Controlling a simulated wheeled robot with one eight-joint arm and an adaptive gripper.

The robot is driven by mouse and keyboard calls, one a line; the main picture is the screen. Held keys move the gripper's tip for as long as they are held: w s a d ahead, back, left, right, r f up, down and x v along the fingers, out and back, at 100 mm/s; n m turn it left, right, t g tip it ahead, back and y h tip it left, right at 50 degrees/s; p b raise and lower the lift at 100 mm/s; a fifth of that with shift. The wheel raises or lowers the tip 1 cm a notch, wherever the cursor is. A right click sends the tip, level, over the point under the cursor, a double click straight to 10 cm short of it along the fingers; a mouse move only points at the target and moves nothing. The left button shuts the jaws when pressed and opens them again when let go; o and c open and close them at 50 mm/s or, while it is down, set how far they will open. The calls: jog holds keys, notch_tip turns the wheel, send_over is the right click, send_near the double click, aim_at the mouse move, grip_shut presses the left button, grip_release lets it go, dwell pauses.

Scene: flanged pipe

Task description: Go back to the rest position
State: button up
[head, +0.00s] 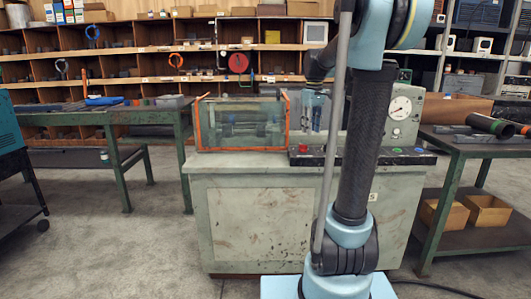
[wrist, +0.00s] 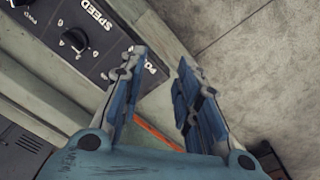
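My gripper (head: 313,112) hangs fingers-down near the clear tank, behind my arm's column in the head view. In the wrist view its two blue-padded fingers (wrist: 162,68) are spread apart with nothing between their tips. The clear tank (head: 204,125) has an orange frame and stands on a worn grey-green cabinet (head: 240,220). Dark shapes show inside the tank, but I cannot make out what they are. A dark control panel (wrist: 100,32) with black knobs and the word SPEED lies left of the fingers in the wrist view.
A grey box with a round gauge (head: 401,108) stands right of the tank. Dark pipes with green and orange ends lie on the right table (head: 455,140). A green workbench (head: 130,117) is at the left, shelving (head: 140,60) behind. Concrete floor (head: 110,255) is open in front.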

jog(key=s+f+m, duration=0.2)
jog(key=s+f, duration=0.5)
jog(key=s, duration=0.3)
jog(key=s+f+m+t, duration=0.1)
jog(key=s+f+m, duration=0.1)
jog(key=s+f, duration=0.5)
jog(key=s+f+m, duration=0.2)
jog(key=s+f, duration=0.6)
jog(key=s, duration=0.7)
jog(key=shift+a+m+t, duration=0.2)
jog(key=shift+m+t, duration=0.1)
jog(key=shift+m, duration=0.1)
jog(key=shift+s, duration=0.1)
jog(key=shift+w+f, duration=0.2)
jog(key=shift+w, duration=0.25)
jog(key=shift+s, duration=0.15)
